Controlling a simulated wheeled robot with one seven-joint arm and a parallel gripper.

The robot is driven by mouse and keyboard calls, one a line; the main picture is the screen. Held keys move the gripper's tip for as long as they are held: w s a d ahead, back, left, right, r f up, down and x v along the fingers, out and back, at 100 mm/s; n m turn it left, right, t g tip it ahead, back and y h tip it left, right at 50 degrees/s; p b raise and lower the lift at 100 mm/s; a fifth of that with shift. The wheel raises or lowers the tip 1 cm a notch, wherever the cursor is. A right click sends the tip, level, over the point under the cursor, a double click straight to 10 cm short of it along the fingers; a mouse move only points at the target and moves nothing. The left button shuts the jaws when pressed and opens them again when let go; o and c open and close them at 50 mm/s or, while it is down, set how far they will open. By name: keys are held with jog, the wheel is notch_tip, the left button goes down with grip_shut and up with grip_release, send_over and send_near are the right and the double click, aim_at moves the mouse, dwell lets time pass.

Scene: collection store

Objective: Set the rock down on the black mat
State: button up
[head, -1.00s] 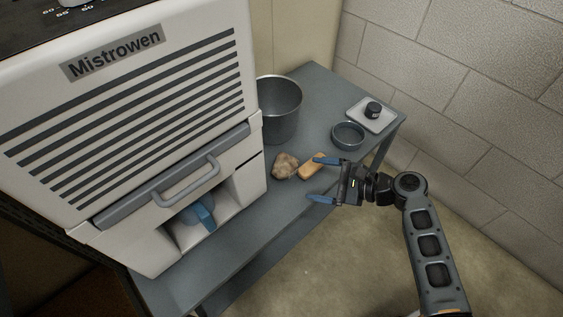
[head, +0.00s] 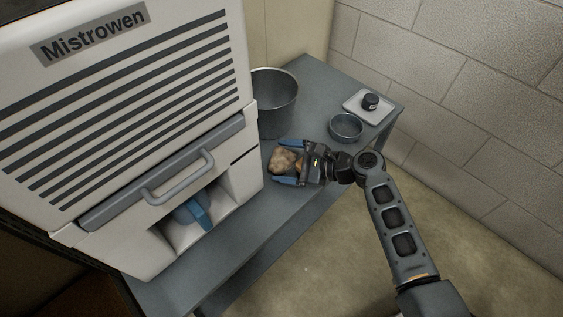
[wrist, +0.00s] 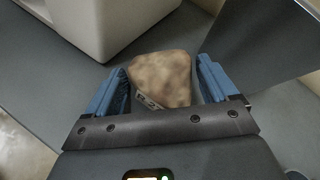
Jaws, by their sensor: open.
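No black mat is seen in these views.
The white Mistrowen machine (head: 120,100) stands close to the left. A metal bucket (head: 275,105) is behind the rock.

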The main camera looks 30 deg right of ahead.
aim_at(286, 160)
jog(key=c, duration=1.5)
jog(key=shift+r, duration=0.1)
grip_shut()
jog(key=shift+r+p, duration=0.35)
jog(key=shift+r, duration=0.25)
notch_tip(286, 160, up, 3)
jog(key=shift+r+p, duration=0.2)
jog(key=shift+p, duration=0.65)
jog(key=s+d+r+p, duration=0.3)
jog(key=s+d+r, duration=0.3)
jog(key=d, duration=0.4)
jog(key=shift+r, duration=0.25)
